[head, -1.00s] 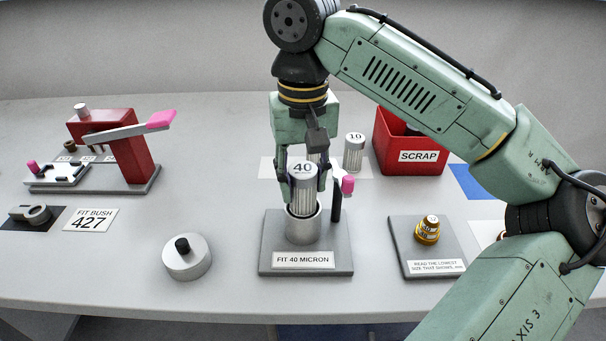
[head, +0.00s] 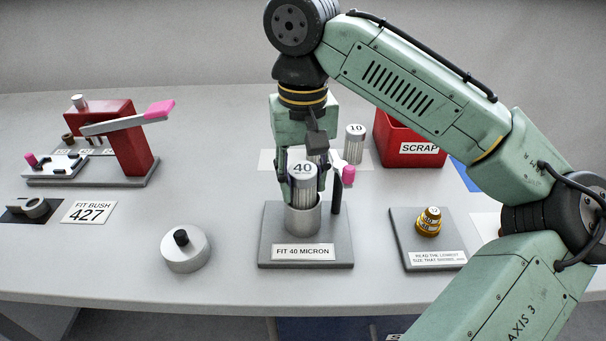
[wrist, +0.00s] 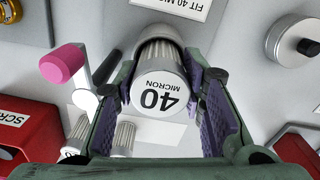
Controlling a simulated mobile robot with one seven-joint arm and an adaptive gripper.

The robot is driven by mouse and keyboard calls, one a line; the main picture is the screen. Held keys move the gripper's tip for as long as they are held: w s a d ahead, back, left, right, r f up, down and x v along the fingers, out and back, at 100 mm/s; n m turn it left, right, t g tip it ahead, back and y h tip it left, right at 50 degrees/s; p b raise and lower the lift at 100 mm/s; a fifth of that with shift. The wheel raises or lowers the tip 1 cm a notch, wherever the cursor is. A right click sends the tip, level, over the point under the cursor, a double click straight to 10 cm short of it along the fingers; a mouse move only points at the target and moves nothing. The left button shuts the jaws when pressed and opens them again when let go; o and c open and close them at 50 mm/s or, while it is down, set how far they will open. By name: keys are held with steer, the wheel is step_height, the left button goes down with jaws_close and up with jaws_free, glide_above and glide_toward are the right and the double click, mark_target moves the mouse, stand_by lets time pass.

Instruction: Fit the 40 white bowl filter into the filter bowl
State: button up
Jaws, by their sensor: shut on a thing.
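The white bowl filter marked 40 (head: 303,176) stands upright with its lower part inside the metal filter bowl (head: 303,221). The bowl sits on a grey base labelled FIT 40 MICRON. My gripper (head: 304,192) points down and is shut on the filter near its top. In the wrist view the 40 MICRON cap (wrist: 158,95) shows between the purple-padded fingers (wrist: 165,98), with the bowl rim (wrist: 160,33) beyond it. The filter's lower end is hidden inside the bowl.
A pink-tipped lever (head: 348,175) stands close right of the bowl. A filter marked 10 (head: 355,147) and a red SCRAP bin (head: 408,151) are behind. A round lid with black knob (head: 185,252) lies left, and a gold stack (head: 428,223) stands right.

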steer(key=shift+f+b, duration=0.4)
steer(key=shift+f, duration=0.4)
steer(key=o, duration=1.3)
steer(key=shift+o, duration=0.7)
steer(key=o, duration=0.3)
steer(key=shift+r, duration=0.1)
steer(key=shift+r+p, duration=3.25)
steer(key=shift+r, duration=0.2)
